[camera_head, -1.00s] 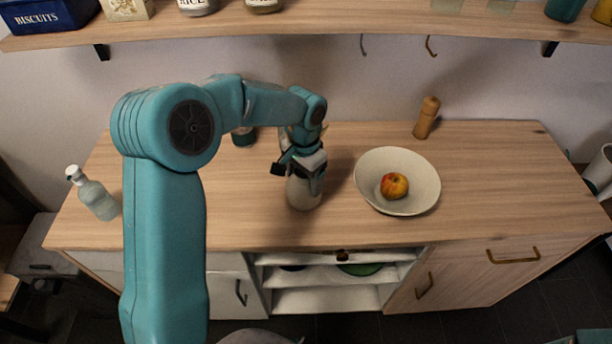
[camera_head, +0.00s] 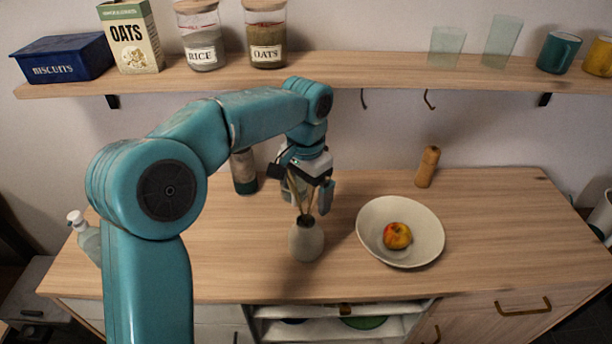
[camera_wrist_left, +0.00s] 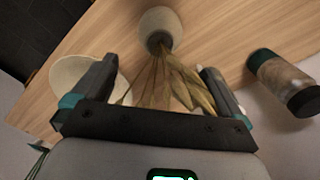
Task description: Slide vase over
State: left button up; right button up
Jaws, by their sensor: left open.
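A small pale vase (camera_head: 306,242) with a dark neck stands upright on the wooden counter, left of the bowl. Dried stems (camera_head: 303,195) rise from it. My left gripper (camera_head: 308,196) is open, above and behind the vase, with the stems between or close in front of its fingers. In the left wrist view, the vase (camera_wrist_left: 160,22) lies beyond the fingertips, clear of both fingers. The dried leaves (camera_wrist_left: 168,82) spread across the gap between the open fingers (camera_wrist_left: 160,70). My right gripper is not in view.
A white bowl (camera_head: 370,230) holding an apple (camera_head: 397,236) stands right of the vase. A dark-capped jar (camera_head: 244,172) stands behind left, a wooden mill (camera_head: 428,167) behind right, a soap bottle (camera_head: 88,240) far left. The shelf (camera_head: 380,68) hangs above the back.

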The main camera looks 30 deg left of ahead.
pick_arm(q)
notch_tip(320, 180, up, 4)
jog(key=shift+f, duration=0.1)
dwell(0.7)
